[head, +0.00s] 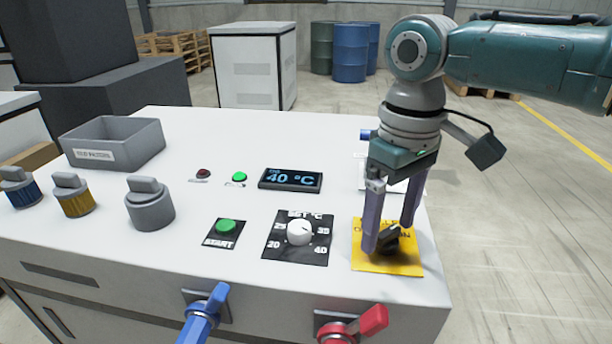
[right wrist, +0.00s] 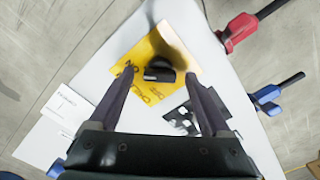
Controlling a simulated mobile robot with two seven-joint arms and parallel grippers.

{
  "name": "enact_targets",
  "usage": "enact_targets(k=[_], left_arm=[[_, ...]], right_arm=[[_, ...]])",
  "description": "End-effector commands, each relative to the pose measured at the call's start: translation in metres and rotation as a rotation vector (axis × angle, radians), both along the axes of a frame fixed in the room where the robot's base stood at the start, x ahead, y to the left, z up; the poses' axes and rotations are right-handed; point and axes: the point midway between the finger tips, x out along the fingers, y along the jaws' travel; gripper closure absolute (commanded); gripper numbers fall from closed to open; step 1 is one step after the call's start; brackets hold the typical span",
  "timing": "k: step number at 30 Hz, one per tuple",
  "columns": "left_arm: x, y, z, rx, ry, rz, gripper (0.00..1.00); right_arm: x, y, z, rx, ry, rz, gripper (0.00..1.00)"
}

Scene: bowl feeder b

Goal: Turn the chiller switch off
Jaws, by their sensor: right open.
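The chiller switch is a black rotary knob (head: 390,240) on a yellow plate (head: 398,265) at the front right of the white bench. In the right wrist view the knob (right wrist: 159,69) sits on the plate (right wrist: 138,56) near the fingertips. Its black grip bar lies roughly across the picture there; part of the plate's lettering is legible, including "OFF". My right gripper (head: 388,236) points down with its fingers apart, one on each side of the knob. I cannot tell whether either finger touches it. My left gripper is out of view.
Left of the plate are a temperature dial (head: 299,232), a green START button (head: 226,226) and a display (head: 290,179) reading 40 °C. A blue valve handle (head: 206,310) and a red valve handle (head: 372,320) stick out from the bench front. A grey bin (head: 113,142) stands at the back left.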

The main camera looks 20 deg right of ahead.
Motion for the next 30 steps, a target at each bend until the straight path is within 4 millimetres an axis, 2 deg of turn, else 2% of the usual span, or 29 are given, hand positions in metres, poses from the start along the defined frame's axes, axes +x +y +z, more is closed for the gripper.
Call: enact_targets(k=[2, 24, 30], left_arm=[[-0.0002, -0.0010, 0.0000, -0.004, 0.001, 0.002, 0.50], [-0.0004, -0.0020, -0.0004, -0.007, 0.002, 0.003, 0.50], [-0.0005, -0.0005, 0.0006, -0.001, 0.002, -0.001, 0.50]], right_arm=[[0.0000, 0.0001, 0.0001, 0.000, 0.000, 0.000, 0.18], [0.0000, 0.0001, 0.0006, 0.000, 0.000, 0.000, 1.00], [0.0000, 0.0001, 0.0010, 0.000, 0.000, 0.008, 1.00]])
